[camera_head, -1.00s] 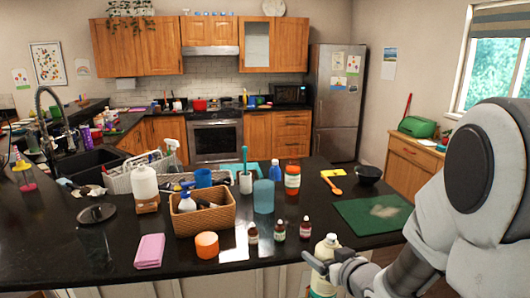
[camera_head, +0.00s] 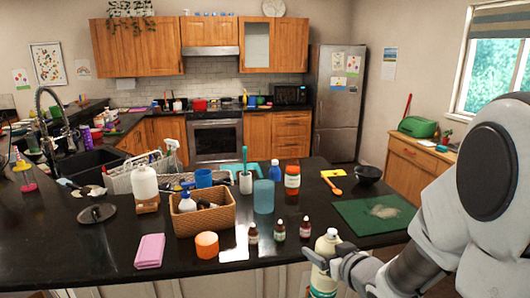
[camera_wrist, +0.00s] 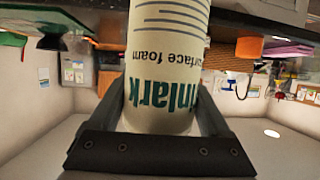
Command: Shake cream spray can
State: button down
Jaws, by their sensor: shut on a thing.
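The cream spray can (camera_head: 324,245) is off-white with a teal band low on it, at the front edge of the dark counter in the head view. It looks near upright. My gripper (camera_head: 325,262) is shut around its body from the right. The can's lower end is cut off by the bottom of the head view.
Small brown bottles (camera_head: 279,230) stand on the counter (camera_head: 100,255) just left of the can. A wicker basket (camera_head: 204,220), an orange jar (camera_head: 207,245) and a blue cup (camera_head: 264,196) stand further left. A green cutting board (camera_head: 352,215) lies behind my gripper.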

notch_tip(320, 180, up, 12)
jog(key=shift+r, duration=0.1)
notch_tip(320, 180, down, 13)
jog(key=shift+f, duration=0.2)
dwell(1.8)
